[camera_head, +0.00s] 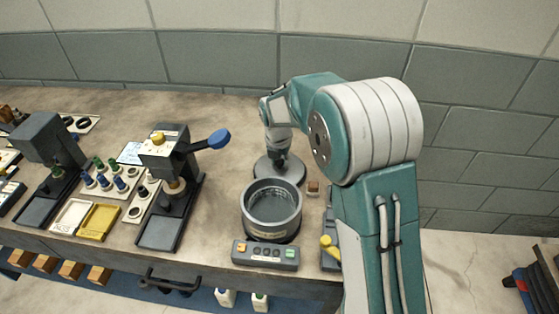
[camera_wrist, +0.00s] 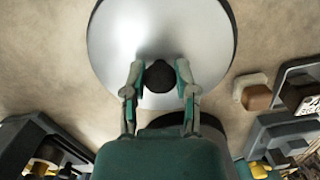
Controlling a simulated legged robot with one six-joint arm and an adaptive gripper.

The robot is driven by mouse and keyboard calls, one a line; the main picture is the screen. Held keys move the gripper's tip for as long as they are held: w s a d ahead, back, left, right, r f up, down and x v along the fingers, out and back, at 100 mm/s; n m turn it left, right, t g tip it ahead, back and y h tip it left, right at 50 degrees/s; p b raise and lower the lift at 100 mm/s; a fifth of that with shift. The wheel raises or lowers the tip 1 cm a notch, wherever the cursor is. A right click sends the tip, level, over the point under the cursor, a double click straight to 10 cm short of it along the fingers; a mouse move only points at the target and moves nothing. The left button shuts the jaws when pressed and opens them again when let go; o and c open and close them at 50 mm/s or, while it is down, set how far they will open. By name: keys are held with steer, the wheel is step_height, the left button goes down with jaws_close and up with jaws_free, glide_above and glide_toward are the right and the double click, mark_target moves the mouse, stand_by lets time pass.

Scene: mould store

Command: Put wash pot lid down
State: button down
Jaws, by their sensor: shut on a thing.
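The wash pot lid (camera_head: 264,171) is a round grey disc just behind the wash pot, at or very near the bench top; I cannot tell whether it touches. In the wrist view the lid (camera_wrist: 112,45) is a shiny silver disc with a dark round knob (camera_wrist: 159,76). My gripper (camera_head: 278,157) is above the lid, and in the wrist view its two fingers (camera_wrist: 160,78) stand on either side of the knob, shut on it. The wash pot (camera_head: 271,208) is an open grey round vessel in front, with liquid-like dark contents inside.
A control box (camera_head: 265,255) with buttons sits at the bench front before the pot. A small brown block (camera_head: 313,187) lies right of the lid. A press with a blue-ended lever (camera_head: 219,139) stands to the left. The bench (camera_head: 225,105) is bare behind the lid.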

mark_target(278, 165)
steer(key=shift+c, duration=2)
jaws_free()
steer(key=shift+r, duration=0.1)
step_height(278, 165, up, 12)
steer(key=s, duration=0.1)
steer(key=shift+s+a, duration=0.2)
steer(key=shift+a, duration=0.05)
